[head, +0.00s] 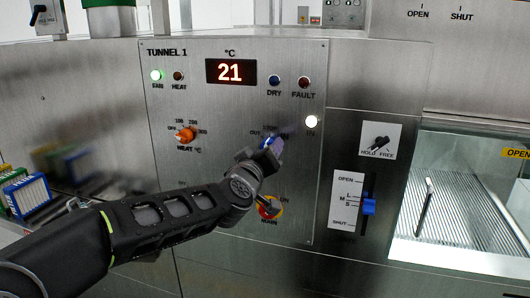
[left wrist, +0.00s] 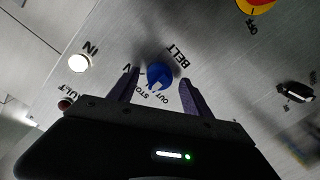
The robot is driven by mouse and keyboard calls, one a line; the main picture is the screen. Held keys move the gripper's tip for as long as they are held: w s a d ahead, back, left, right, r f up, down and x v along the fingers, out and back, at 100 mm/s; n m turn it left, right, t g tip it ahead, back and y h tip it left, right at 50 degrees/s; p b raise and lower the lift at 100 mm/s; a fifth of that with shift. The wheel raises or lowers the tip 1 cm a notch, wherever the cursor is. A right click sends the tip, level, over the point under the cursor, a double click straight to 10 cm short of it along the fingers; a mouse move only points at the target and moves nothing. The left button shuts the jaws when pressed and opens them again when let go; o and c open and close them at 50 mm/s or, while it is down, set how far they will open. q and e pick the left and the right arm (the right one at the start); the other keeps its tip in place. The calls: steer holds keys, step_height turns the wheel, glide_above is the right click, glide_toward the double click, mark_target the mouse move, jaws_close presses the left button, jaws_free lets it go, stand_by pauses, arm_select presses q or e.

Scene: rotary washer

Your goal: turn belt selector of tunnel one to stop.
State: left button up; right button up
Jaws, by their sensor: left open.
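The blue belt selector (left wrist: 158,74) is a round knob on the Tunnel 1 panel (head: 215,110), with OUT, STOP and BELT printed around it in the left wrist view. Which mark it points to is hard to tell. My left gripper (left wrist: 160,80) is open, with one finger on each side of the knob; whether they touch it is unclear. In the head view the left gripper (head: 271,150) is at the panel and largely hides the selector. The lamp (head: 311,121) marked IN is lit white. My right gripper is not in view.
An orange heat knob (head: 185,135) is left of the selector, and a red-and-yellow main switch (head: 269,207) is below it, partly hidden by my arm. A blue-handled slide lever (head: 369,207) and a hold/free switch (head: 379,142) are on the right.

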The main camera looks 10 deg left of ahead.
arm_select(q)
steer(key=shift+s, duration=0.1)
steer(key=s, duration=0.7)
steer(key=shift+s+r+b, duration=0.15)
steer(key=shift+s+b, duration=0.15)
